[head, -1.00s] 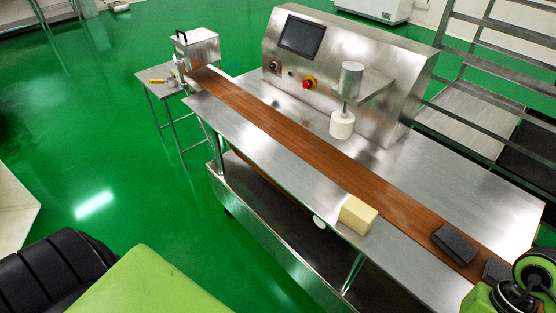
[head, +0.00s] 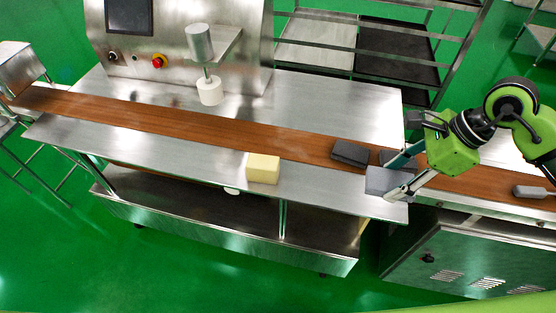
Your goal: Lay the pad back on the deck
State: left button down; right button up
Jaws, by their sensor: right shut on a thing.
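A grey block-shaped pad (head: 380,181) is in the jaws of my right gripper (head: 396,177), at the front edge of the steel deck (head: 325,184). The fingers reach in from the right and are shut on it. I cannot tell whether the pad touches the deck or is a little above it. My left gripper is not in view.
Two dark blocks lie on the brown belt, one (head: 350,153) left of the gripper and one (head: 390,157) just behind the held pad. A pale yellow block (head: 263,168) sits on the deck's front strip. A white nozzle (head: 210,91) hangs over the deck. A small grey block (head: 530,192) lies further right.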

jog(key=w+a+f+p, duration=0.3)
jog(key=w+a, duration=0.2)
jog(key=a, duration=0.2)
jog(key=p, duration=0.2)
send_near(323, 186)
jog(key=shift+a+f, duration=0.45)
jog(key=shift+a, duration=0.35)
jog(key=shift+w+a+f, duration=0.2)
jog(key=shift+a+f, duration=0.1)
jog(key=shift+f, duration=0.25)
notch_tip(323, 186, down, 3)
jog(key=shift+f+p, duration=0.2)
jog(key=shift+p, duration=0.4)
jog(key=shift+w+f, duration=0.1)
jog(key=o, duration=1)
